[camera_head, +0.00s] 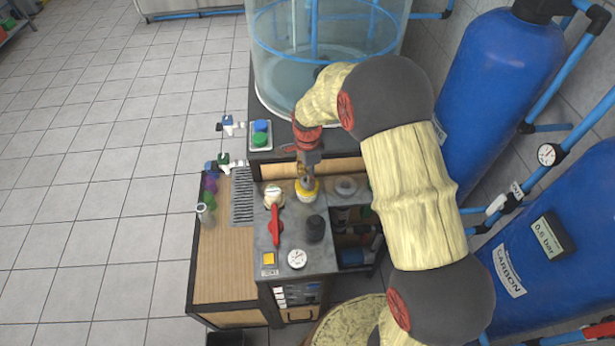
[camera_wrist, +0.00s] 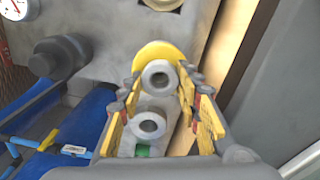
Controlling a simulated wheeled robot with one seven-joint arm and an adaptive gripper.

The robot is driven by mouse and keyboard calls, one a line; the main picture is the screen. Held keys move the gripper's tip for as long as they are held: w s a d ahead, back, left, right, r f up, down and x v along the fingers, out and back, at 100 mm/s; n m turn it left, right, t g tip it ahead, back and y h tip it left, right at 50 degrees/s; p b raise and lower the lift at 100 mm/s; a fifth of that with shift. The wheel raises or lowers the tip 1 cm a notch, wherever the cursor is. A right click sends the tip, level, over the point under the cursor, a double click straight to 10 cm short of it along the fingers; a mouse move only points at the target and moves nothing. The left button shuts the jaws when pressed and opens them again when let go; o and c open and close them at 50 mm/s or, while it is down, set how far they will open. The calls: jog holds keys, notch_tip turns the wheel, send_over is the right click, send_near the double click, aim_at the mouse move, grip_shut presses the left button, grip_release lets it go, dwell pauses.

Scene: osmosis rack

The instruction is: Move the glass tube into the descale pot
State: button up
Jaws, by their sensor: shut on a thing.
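My gripper (camera_head: 308,172) points down over the grey panel. In the wrist view, its yellow-padded fingers (camera_wrist: 160,95) are closed in on a small piece with a pale round rim, which looks like the glass tube (camera_wrist: 158,75) seen end-on. A yellow round pot (camera_head: 308,190) is directly below the fingertips, and its rim shows just beyond the tube in the wrist view (camera_wrist: 152,51). I cannot tell whether the tube is inside the pot or above it. I also cannot tell which fitting is the descale pot. A pale round fitting (camera_head: 345,187) is to the right.
A red lever (camera_head: 275,225), black knob (camera_head: 315,228) and gauge (camera_head: 297,259) stand on the panel's near part. A clear upright vial (camera_head: 204,213) stands on the wooden ledge at left. Blue and green buttons (camera_head: 260,132) are behind. Blue tanks (camera_head: 500,80) border the right side.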

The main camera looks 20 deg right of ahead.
jog(key=shift+f, duration=0.15)
jog(key=o, duration=0.4)
jog(key=shift+f, duration=0.1)
jog(key=o, duration=0.5)
jog(key=o, duration=0.3)
jog(key=shift+o, duration=0.6)
notch_tip(320, 180, up, 8)
jog(key=p, duration=0.4)
jog(key=shift+p, duration=0.3)
